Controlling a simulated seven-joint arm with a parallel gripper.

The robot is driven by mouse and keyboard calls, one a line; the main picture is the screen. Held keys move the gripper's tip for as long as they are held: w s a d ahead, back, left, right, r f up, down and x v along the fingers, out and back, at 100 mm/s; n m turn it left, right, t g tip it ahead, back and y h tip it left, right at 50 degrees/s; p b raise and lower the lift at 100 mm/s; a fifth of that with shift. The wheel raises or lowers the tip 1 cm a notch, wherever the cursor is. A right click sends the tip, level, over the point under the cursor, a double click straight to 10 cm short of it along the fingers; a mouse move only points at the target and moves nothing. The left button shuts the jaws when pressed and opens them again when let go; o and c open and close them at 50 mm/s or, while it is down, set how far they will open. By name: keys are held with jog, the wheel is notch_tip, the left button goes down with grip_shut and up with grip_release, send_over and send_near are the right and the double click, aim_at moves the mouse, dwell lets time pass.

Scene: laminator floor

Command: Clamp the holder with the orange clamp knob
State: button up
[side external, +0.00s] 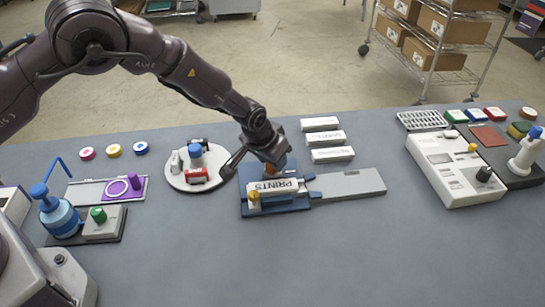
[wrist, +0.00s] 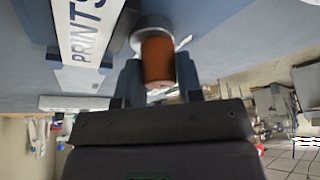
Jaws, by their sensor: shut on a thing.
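The orange clamp knob (side external: 272,168) stands at the back of a blue fixture (side external: 247,206) in the side external view. In the wrist view the orange knob (wrist: 158,62) sits between my two fingers, above a pale round collar. My gripper (side external: 262,166) is shut on the knob; it also shows in the wrist view (wrist: 160,78). The holder (side external: 275,187), a white block marked PRINTS, lies in the blue fixture in front of the knob. It shows in the wrist view as a white strip (wrist: 88,30). My gripper partly hides the knob in the side external view.
A yellow-topped knob (side external: 254,197) stands at the fixture's front left. A grey slide plate (side external: 350,184) extends right. White labelled blocks (side external: 326,139) lie behind it. A round white tray (side external: 180,181) with small items is at left. The table's front middle is clear.

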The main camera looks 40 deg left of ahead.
jog(key=shift+n, duration=0.4)
jog(key=o, duration=0.9)
jog(key=v, duration=1.3)
jog(key=shift+d, duration=0.15)
